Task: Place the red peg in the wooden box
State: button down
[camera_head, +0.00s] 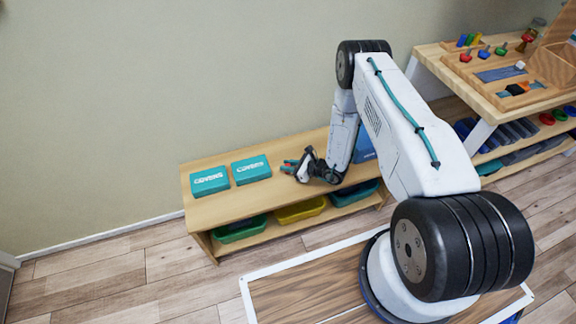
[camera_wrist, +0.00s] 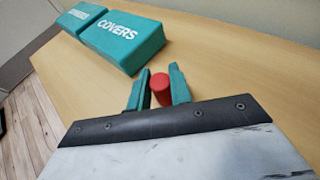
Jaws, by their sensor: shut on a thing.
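The red peg (camera_wrist: 160,90) stands between the two teal fingers of my gripper (camera_wrist: 158,88) in the wrist view. The gripper is shut on it, low over the light wooden bench. Whether the peg touches the bench top cannot be told.
A blue item (camera_head: 364,146) is behind my arm. The higher table (camera_head: 440,64) holds several coloured pegs (camera_head: 483,53).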

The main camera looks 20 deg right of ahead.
jog(key=c, duration=1.3)
grip_release()
jog(key=shift+r, duration=0.1)
